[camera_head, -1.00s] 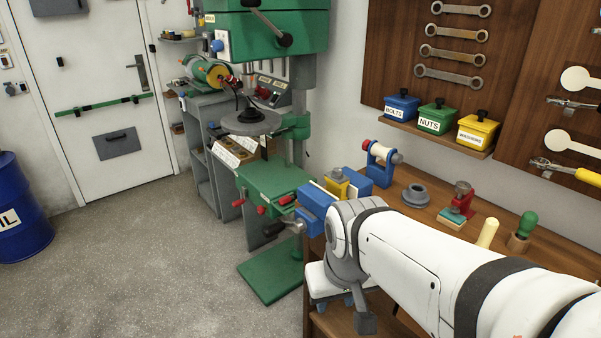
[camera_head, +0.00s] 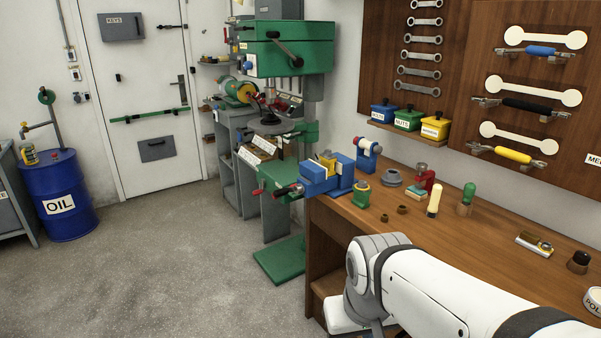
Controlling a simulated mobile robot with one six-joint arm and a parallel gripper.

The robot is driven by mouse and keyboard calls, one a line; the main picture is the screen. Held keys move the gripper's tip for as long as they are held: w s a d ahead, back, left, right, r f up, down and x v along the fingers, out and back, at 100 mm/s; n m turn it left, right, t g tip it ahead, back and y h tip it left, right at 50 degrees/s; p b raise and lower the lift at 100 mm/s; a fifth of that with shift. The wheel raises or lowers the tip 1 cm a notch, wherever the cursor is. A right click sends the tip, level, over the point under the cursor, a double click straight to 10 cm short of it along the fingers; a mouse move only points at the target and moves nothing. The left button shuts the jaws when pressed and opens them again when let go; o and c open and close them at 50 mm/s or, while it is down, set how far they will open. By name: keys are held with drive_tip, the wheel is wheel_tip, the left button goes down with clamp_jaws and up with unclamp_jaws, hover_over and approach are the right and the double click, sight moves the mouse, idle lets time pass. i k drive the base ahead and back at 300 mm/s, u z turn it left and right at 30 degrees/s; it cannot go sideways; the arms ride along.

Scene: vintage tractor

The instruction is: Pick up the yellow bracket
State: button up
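A yellow piece (camera_head: 327,161), which looks like the bracket, sits upright at the jaws of the blue vise (camera_head: 318,186) at the bench's far left end. Its lower part is hidden by the vise. My white and grey arm (camera_head: 440,295) reaches in from the lower right, nearer than the vise and clear of it. The arm's end runs down to the bottom edge of the view. My gripper's fingers do not show, so what they hold is hidden.
The wooden bench (camera_head: 470,232) carries a green and yellow piece (camera_head: 362,194), a blue stand (camera_head: 367,155), a grey ring (camera_head: 389,178) and several small tools. A green drill press (camera_head: 288,50) stands left of the vise. The floor (camera_head: 170,270) at left is open.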

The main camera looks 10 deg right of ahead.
sight(328, 163)
drive_tip(key=u, duration=0.25)
drive_tip(key=i, duration=1.8)
drive_tip(key=z, duration=3.15)
drive_tip(key=k, duration=1.5)
drive_tip(key=u, duration=0.45)
